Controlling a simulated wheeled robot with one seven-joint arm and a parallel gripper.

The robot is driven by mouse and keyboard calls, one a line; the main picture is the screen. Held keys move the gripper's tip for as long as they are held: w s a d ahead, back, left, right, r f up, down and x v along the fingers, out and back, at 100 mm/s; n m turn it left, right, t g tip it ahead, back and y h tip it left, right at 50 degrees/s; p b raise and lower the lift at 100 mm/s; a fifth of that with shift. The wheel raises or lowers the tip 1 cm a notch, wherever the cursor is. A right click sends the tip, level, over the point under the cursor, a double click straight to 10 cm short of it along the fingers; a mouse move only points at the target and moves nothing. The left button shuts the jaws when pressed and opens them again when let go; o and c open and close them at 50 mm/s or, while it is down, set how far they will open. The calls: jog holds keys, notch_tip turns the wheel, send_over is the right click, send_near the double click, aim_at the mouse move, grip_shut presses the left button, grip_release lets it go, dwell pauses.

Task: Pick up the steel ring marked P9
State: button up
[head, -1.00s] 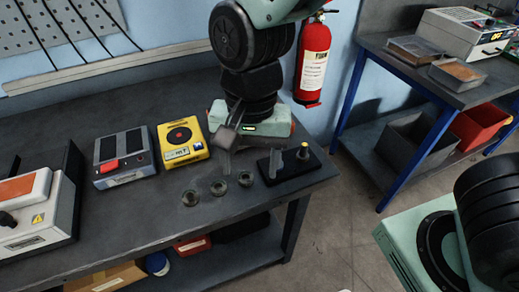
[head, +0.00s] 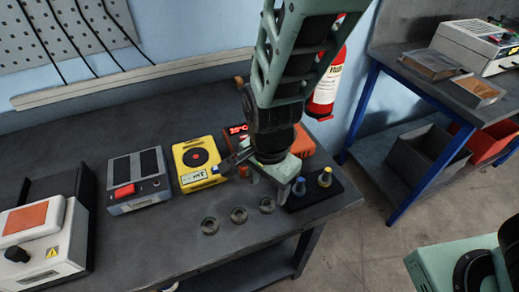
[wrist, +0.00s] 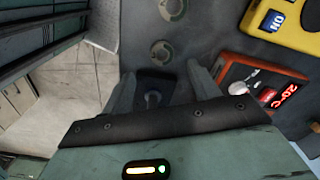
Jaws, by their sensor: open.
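Three small dark steel rings lie in a slanting row near the bench's front edge in the head view: a left ring (head: 209,226), a middle ring (head: 238,215) and a right ring (head: 266,205). No marking on them is legible, so I cannot tell which is P9. My gripper (head: 262,181) is open above the bench, just behind the right ring. In the wrist view two rings show, one at the top edge (wrist: 172,8) and one lower (wrist: 161,50), beyond the fingers. A dark base with a post (wrist: 152,98) shows between the fingers.
Behind are a yellow device (head: 197,165), a grey device with a red switch (head: 138,180) and an orange device with a red display (wrist: 262,80).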

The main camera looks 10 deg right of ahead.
aim_at(267, 207)
jog(key=shift+w+f, duration=0.2)
jog(key=shift+f, duration=3.25)
jog(key=c, duration=1.1)
